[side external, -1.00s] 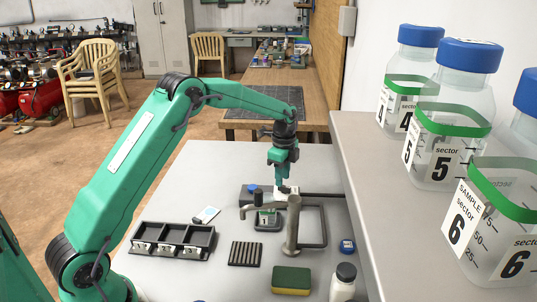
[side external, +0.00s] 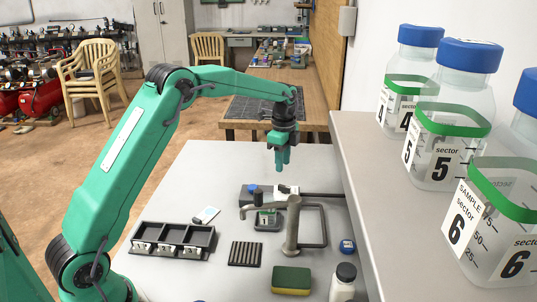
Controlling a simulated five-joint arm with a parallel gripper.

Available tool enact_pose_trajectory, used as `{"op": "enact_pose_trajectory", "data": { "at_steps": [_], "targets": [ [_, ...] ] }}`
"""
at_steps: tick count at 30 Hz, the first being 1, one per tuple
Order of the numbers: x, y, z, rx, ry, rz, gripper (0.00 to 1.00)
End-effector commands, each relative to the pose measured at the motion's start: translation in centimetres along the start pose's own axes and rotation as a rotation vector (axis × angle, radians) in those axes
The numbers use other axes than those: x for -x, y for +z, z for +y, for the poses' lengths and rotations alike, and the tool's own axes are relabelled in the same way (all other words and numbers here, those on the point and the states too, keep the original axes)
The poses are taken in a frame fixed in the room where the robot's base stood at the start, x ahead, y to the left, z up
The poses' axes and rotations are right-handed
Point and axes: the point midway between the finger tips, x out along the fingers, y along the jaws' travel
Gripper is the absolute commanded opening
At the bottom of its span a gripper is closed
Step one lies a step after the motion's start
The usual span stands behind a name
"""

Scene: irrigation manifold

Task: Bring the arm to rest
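My gripper (side external: 282,168) points down at the end of my green arm, raised in the air above the dark manifold block (side external: 256,193) at the back of the grey table (side external: 220,172). There is a clear gap between its tip and the things below. I see nothing hanging from it. Its fingers are too small and close in this view to tell whether they are open or shut.
A metal spout and post (side external: 292,230) stand below my gripper. Nearby are a black tray (side external: 172,240), a ribbed dark rack (side external: 245,254), a sponge (side external: 291,280) and a white bottle (side external: 343,284). A shelf (side external: 385,210) with labelled bottles (side external: 448,120) stands right.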

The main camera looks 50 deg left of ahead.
Motion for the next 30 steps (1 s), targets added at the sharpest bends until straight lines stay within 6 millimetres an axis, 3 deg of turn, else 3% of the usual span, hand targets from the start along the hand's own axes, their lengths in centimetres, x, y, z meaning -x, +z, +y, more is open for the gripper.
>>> {"op": "enact_pose_trajectory", "data": {
  "at_steps": [11, 21, 30],
  "targets": [
    [5.6, -0.3, 4.0, 0.166, -0.068, 0.022, 0.33],
    [10.8, -0.2, 9.9, 0.375, -0.141, 0.068, 0.33],
    [13.7, 0.3, 15.7, 0.558, -0.196, 0.125, 0.33]
  ]
}}
